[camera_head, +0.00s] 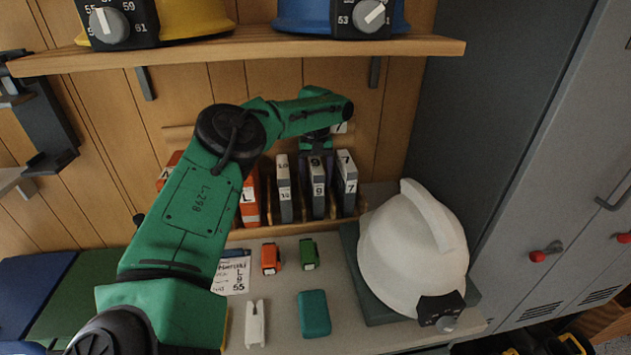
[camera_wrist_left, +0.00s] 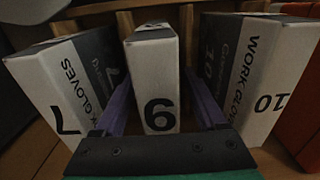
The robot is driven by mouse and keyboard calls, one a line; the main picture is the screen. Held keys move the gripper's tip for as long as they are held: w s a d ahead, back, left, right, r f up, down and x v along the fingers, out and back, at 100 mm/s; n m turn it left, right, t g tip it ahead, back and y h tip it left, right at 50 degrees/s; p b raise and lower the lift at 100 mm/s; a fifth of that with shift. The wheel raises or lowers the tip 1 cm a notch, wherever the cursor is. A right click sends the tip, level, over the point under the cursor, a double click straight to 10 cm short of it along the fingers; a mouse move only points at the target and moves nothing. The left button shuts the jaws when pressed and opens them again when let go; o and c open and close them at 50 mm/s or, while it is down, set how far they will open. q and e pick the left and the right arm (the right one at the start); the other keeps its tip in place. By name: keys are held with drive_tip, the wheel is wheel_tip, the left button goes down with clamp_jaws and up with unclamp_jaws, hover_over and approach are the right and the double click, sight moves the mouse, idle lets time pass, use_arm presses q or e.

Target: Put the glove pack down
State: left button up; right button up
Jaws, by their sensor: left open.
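Glove packs stand upright in a wooden rack (camera_head: 290,228) at the back of the counter. The size 9 pack (camera_head: 318,200) is in the middle, between the size 10 pack (camera_head: 285,200) and the size 7 pack (camera_head: 347,190). My left gripper (camera_head: 317,152) is at the top of the size 9 pack. In the left wrist view my left gripper (camera_wrist_left: 162,100) is open, with one finger on each side of the size 9 pack (camera_wrist_left: 153,75). The size 7 pack (camera_wrist_left: 65,90) and size 10 pack (camera_wrist_left: 255,75) flank it. My right gripper is not in view.
A white helmet (camera_head: 410,250) rests on a dark green mat at right. The counter holds an orange item (camera_head: 270,258), a green item (camera_head: 309,254), a teal case (camera_head: 314,314), a white tool (camera_head: 256,325) and a written card (camera_head: 232,275). A shelf (camera_head: 260,47) with helmets hangs above.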

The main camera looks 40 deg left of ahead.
sight(315, 162)
use_arm(q)
wheel_tip(315, 162, up, 7)
drive_tip(key=shift+d+f, duration=0.1)
idle(0.5)
